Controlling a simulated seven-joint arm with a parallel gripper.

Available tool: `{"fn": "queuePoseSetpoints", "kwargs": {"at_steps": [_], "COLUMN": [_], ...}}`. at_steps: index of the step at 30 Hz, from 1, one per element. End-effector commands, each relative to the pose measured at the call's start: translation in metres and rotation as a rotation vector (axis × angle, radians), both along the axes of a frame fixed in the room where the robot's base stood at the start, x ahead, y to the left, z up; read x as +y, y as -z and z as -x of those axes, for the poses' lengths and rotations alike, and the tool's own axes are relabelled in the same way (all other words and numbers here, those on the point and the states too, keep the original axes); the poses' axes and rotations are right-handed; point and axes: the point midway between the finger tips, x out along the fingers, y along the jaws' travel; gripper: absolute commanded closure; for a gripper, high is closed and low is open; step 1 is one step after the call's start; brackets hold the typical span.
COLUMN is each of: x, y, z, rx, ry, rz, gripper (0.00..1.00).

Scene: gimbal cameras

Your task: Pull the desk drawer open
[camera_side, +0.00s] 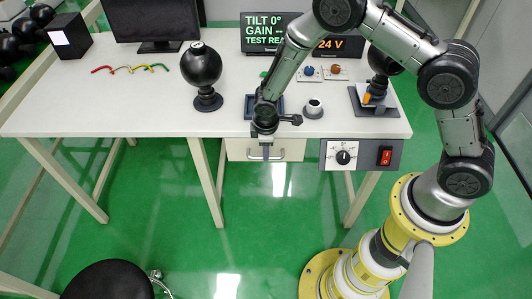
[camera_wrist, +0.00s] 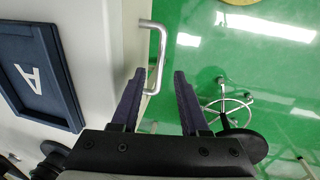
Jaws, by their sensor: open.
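The desk drawer (camera_side: 292,149) is a pale front under the front edge of the white desk (camera_side: 150,115), and no gap shows around it. Its metal bar handle (camera_wrist: 160,42) shows in the wrist view, standing out from the pale front. In the wrist view my gripper (camera_wrist: 160,73) is open, with two dark fingers. The near end of the handle lies between the fingertips in the picture, closer to the left finger. I cannot tell if they touch.
A blue tray marked A (camera_wrist: 38,75) lies on the desktop near the edge. A control panel with a knob and red switch (camera_side: 361,155) hangs right of the drawer. A black ball on a stand (camera_side: 201,68) is on the desk. A stool (camera_side: 108,281) stands on the open green floor.

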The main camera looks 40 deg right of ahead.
Motion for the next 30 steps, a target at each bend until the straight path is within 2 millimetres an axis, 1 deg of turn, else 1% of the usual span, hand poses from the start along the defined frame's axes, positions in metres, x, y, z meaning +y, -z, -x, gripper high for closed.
{"fn": "queuePoseSetpoints", "kwargs": {"at_steps": [1, 3, 7, 12, 19, 23, 24, 26, 27, 30], "x": [-0.001, -0.002, -0.004, -0.005, -0.005, -0.005, -0.005, -0.005, -0.005, -0.005], "y": [0.009, 0.018, 0.030, 0.036, 0.036, 0.036, 0.036, 0.036, 0.036, 0.036], "z": [0.000, -0.002, -0.003, -0.004, -0.004, -0.004, -0.004, -0.004, -0.004, -0.004], "rx": [0.004, 0.001, 0.002, 0.000, 0.001, 0.001, 0.000, 0.001, 0.001, 0.000], "ry": [0.000, 0.000, 0.000, 0.000, 0.000, 0.000, 0.000, 0.000, 0.000, 0.000], "rz": [0.000, 0.000, 0.001, -0.001, -0.001, -0.001, 0.000, -0.001, -0.001, 0.000], "gripper": [0.55, 0.55, 0.55, 0.55, 0.55, 0.79, 0.86, 0.97, 1.00, 1.00]}}
